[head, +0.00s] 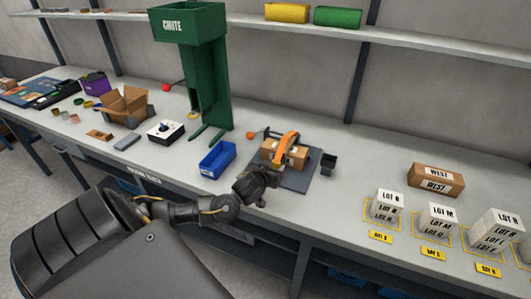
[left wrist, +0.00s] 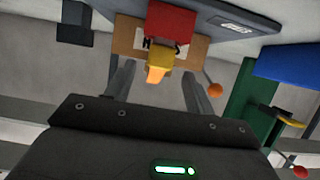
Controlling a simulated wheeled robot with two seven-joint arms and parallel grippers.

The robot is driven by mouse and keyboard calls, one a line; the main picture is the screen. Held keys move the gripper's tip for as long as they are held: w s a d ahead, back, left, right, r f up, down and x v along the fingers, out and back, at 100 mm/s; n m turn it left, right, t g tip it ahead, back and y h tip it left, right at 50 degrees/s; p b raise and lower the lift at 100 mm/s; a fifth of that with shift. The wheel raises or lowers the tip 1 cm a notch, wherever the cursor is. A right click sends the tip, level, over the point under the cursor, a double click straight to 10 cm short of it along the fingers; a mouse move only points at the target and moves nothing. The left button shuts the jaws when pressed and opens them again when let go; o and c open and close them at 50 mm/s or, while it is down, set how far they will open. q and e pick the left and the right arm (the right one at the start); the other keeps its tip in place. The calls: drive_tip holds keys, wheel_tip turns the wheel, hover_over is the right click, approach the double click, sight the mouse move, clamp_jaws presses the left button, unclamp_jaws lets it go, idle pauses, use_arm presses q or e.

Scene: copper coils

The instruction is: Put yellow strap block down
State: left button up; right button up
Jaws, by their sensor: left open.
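A small yellow block (left wrist: 161,58) with an orange lower end shows between my left gripper's fingers in the left wrist view, in front of a cardboard box (left wrist: 125,38). A red part (left wrist: 171,20) adjoins it. My left gripper (left wrist: 158,92) is open, its two dark fingers apart on either side of the yellow block; I cannot tell whether either touches it. In the head view, my left gripper (head: 262,178) is just left of the cardboard box (head: 294,156), which stands on a dark grey plate (head: 298,182) under an orange arched strap (head: 286,146). My right gripper is not in view.
A blue bin (head: 217,160) and a green chute (head: 207,80) stand left of the plate. A small dark cup (head: 328,163) is to its right. Farther right are a WEST box (head: 436,180) and white LOT boxes (head: 436,220). Bench between is clear.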

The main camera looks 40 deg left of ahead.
use_arm(q)
drive_tip(key=v, duration=0.7)
drive_tip(key=shift+s+r+b, duration=0.15)
drive_tip(key=shift+s+b, duration=0.15)
drive_tip(key=shift+d, duration=0.1)
